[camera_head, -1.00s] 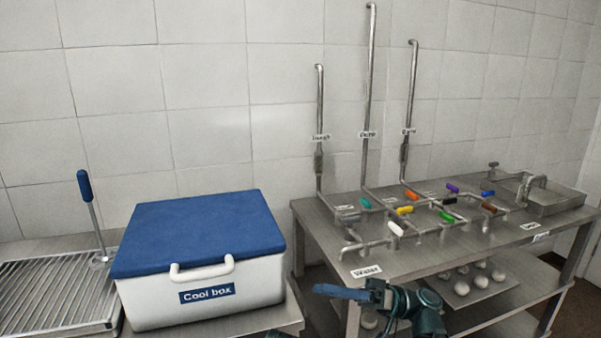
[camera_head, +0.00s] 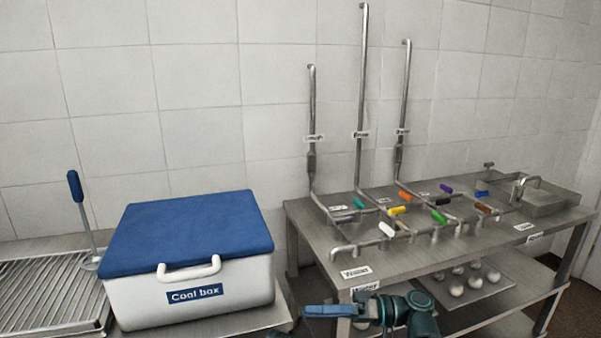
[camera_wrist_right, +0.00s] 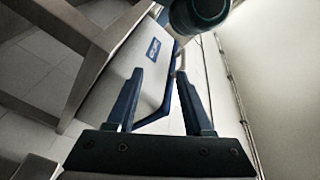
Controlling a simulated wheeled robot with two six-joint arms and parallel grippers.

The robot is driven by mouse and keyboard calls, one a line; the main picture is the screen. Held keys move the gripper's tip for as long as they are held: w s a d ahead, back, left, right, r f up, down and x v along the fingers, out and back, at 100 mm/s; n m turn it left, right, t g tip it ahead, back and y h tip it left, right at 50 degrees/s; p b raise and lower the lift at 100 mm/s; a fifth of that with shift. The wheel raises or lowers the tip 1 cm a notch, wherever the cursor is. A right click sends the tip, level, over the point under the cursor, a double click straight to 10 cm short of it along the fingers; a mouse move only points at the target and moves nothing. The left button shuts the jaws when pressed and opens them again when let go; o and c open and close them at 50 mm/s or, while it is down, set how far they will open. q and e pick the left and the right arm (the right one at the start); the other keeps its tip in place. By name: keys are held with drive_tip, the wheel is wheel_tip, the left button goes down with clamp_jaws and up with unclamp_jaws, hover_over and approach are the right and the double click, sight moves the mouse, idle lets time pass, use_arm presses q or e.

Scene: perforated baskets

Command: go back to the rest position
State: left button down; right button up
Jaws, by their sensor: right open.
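My right gripper (camera_head: 325,311) is in front of the near left corner of the steel table (camera_head: 400,262), low in the head view. Its blue fingers point left, towards the cool box. In the right wrist view its two fingers (camera_wrist_right: 160,88) are spread apart, with nothing held between them. Part of my right arm (camera_head: 420,315) shows beside it. My left gripper cannot be made out in either view.
A white cool box (camera_head: 130,300) with a shut blue lid stands left of the gripper. A rack (camera_head: 40,295) lies further left. Pipes with coloured valve levers (camera_head: 397,210) stand on the steel table. Several white round things (camera_head: 457,290) lie on a tray below.

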wheel_tip(320, 180, down, 15)
drive_tip(key=s+m+h, duration=0.2)
drive_tip(key=m+h, duration=0.2)
drive_tip(key=h, duration=0.4)
drive_tip(key=s+d+f+m+t+h, duration=0.1)
drive_tip(key=d+f+m+h, duration=0.1)
drive_tip(key=d+f+h, duration=0.4)
drive_tip(key=s+d+f+m+h, duration=0.1)
drive_tip(key=d+f+h, duration=0.1)
drive_tip(key=d+h, duration=0.35)
drive_tip(key=s+a+r+n+p, duration=0.1)
drive_tip(key=a+r+p, duration=0.3)
drive_tip(key=r+p, duration=0.5)
drive_tip(key=s+a+r+n+p, duration=0.2)
drive_tip(key=s+a+r+p, duration=0.2)
drive_tip(key=r+p, duration=0.5)
drive_tip(key=shift+s+a+r+g+p, duration=0.2)
drive_tip(key=shift+a+r+g+p, duration=0.2)
drive_tip(key=shift+a+r, duration=0.15)
